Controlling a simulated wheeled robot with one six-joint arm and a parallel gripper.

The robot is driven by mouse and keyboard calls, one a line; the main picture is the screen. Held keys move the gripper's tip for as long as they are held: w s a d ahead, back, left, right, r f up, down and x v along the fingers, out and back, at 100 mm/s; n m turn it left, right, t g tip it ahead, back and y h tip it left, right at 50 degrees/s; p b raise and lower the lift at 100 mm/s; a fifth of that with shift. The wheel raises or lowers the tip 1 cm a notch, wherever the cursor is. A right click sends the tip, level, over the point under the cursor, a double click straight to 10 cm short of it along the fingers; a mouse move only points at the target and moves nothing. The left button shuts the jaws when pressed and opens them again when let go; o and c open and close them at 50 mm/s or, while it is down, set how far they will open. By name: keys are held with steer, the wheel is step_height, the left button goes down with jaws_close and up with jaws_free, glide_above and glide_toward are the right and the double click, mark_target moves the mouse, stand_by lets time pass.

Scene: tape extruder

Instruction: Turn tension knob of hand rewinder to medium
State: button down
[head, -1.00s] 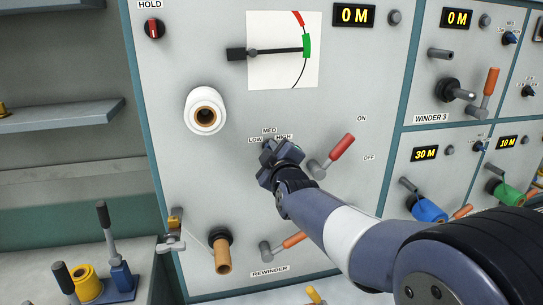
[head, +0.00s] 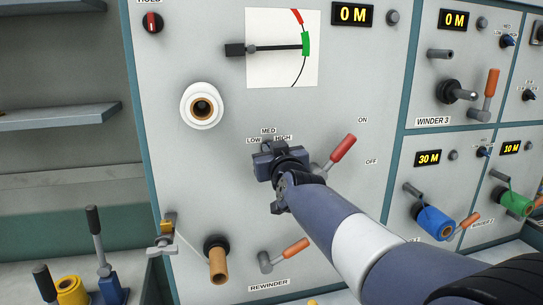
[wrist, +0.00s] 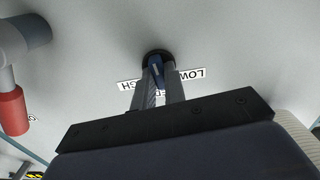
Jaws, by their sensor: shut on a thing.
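The tension knob (wrist: 156,72) shows in the wrist view as a blue grip on a round black base. The fingers of my gripper (wrist: 157,86) stand on both sides of the blue grip and are shut on it. The wrist view is upside down. There the grip points roughly toward the partly hidden MED label, between LOW and HIGH. In the head view my gripper (head: 268,147) covers nearly all of the knob, just below the LOW, MED and HIGH labels (head: 269,131).
A red-handled ON/OFF lever (head: 342,148) stands close to the right of my gripper. The rewinder crank (head: 285,253) and a brown spool (head: 218,263) are below. A white roll (head: 203,106) sticks out at upper left. The panel between them is clear.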

steer(key=shift+m, duration=0.6)
steer(key=c, duration=1.5)
jaws_free()
steer(key=shift+o, duration=0.2)
steer(key=v, duration=1)
steer(key=shift+s, duration=0.4)
steer(key=shift+d, duration=0.1)
steer(key=x, duration=1.1)
steer(key=shift+s+d, duration=0.1)
steer(key=shift+s, duration=0.05)
